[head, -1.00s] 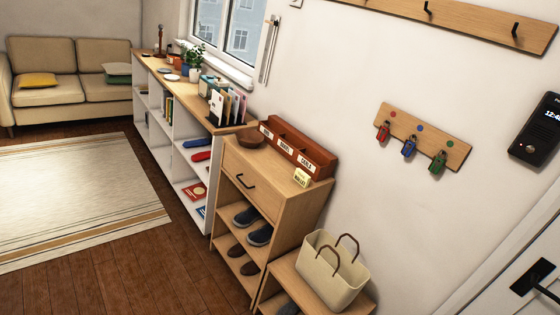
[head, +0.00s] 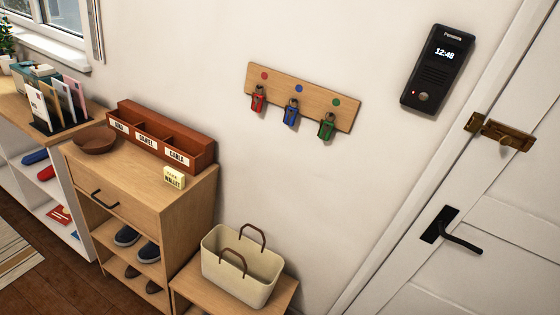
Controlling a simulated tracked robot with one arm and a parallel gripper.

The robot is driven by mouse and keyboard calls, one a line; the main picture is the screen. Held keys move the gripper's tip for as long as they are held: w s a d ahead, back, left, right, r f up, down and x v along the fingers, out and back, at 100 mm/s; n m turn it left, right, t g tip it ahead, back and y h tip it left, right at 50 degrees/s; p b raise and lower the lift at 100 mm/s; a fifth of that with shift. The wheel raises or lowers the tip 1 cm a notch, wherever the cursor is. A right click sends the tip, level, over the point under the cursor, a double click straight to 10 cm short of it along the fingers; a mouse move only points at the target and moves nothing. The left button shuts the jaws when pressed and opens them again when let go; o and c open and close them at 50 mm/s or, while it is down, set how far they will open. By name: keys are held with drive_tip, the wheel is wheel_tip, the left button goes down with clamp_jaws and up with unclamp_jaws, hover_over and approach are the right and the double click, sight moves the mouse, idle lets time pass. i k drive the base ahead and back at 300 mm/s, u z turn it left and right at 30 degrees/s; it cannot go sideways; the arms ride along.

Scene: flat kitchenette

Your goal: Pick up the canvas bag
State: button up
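The canvas bag (head: 240,272) is cream coloured with two brown handles standing up in loops. It stands upright and open at the top on a low wooden bench (head: 187,287) against the wall, at the bottom middle of the head view. The inside looks empty from here, though its floor is partly hidden by the front side. My gripper is not in view.
Left of the bag stands a taller wooden shoe cabinet (head: 190,209) with a brown bowl (head: 95,140) and a red-brown sorter (head: 165,143) on top. A key rack (head: 302,95) and an intercom (head: 438,70) hang above. A white door (head: 470,240) is at right.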

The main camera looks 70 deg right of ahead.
sight(241, 262)
drive_tip(key=z, duration=1.5)
drive_tip(key=i, duration=1.05)
drive_tip(key=u, duration=0.05)
